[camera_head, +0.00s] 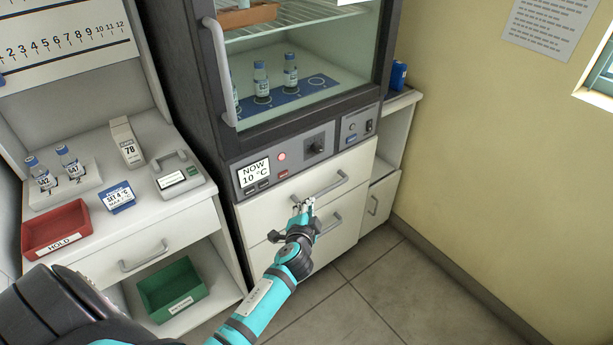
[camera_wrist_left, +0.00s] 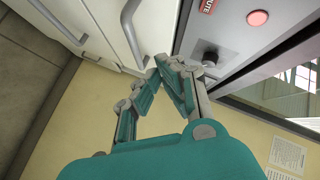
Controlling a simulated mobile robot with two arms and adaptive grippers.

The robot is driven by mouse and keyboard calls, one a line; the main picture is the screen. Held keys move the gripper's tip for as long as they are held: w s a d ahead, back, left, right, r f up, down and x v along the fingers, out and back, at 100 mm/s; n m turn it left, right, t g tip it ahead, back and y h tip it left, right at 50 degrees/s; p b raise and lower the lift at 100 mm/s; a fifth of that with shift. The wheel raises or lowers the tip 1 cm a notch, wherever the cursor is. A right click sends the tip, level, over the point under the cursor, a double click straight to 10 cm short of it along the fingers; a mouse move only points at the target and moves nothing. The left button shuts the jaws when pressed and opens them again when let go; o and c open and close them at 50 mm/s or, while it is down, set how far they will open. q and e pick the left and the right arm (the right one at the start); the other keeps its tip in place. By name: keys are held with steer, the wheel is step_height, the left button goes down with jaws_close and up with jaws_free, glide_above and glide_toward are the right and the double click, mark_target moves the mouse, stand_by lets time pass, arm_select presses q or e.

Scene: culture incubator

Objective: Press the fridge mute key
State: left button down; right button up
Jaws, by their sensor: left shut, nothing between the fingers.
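My left gripper (camera_head: 304,204) is shut and empty, below and right of the key, in front of the white drawers. Its fingertips also show in the wrist view (camera_wrist_left: 166,62), apart from the key. My right gripper is out of view.
A dark knob (camera_head: 315,146) sits right of the lamp. Drawer handles (camera_head: 325,187) stick out near my left gripper. A counter at left holds a red HOLD tray (camera_head: 57,229) and vials. Open floor (camera_head: 400,290) lies at right.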

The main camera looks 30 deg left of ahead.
mark_target(283, 174)
arm_select(q)
steer(key=shift+w+a+r, duration=0.4)
steer(key=shift+w+a, duration=0.35)
steer(key=shift+a, duration=0.5)
steer(key=shift+w+a+r, duration=0.4)
steer(key=shift+w+a, duration=0.35)
steer(key=shift+a, duration=0.55)
steer(key=shift+w+a+r, duration=0.4)
steer(key=shift+w+a, duration=0.35)
steer(key=shift+a, duration=0.5)
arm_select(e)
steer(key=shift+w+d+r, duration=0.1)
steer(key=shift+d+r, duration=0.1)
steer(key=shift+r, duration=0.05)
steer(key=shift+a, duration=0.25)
arm_select(q)
steer(key=shift+w+a, duration=0.2)
steer(key=shift+a, duration=0.15)
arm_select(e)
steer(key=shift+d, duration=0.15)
